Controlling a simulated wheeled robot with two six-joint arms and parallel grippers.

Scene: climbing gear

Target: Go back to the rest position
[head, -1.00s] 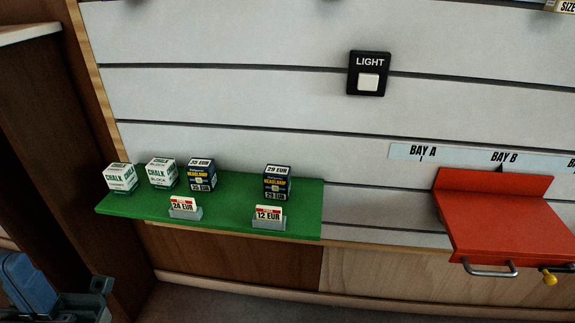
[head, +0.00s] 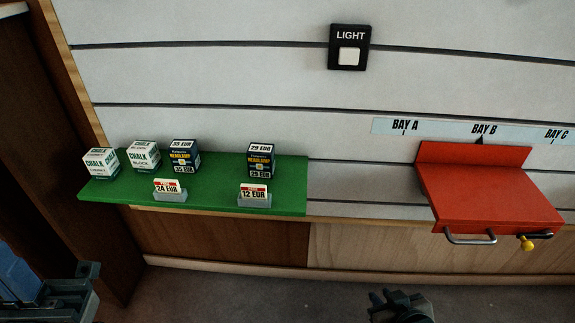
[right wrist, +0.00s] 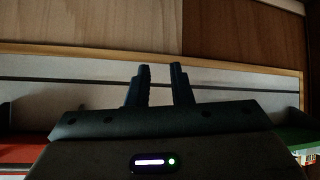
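My right gripper (head: 402,304) shows at the bottom edge of the head view, in front of the wall and well below the red shelf. In the right wrist view its two dark fingers (right wrist: 160,68) stand apart with a gap between them. Nothing shows between the fingers.
A green shelf (head: 225,200) holds white chalk boxes (head: 143,156), dark headlamp boxes (head: 185,157) and price tags. A red shelf (head: 490,195) with a metal handle (head: 470,238) and yellow knob (head: 527,243) is at right. A light switch (head: 349,48) is above. A dark-edged blue object (head: 18,275) is lower left.

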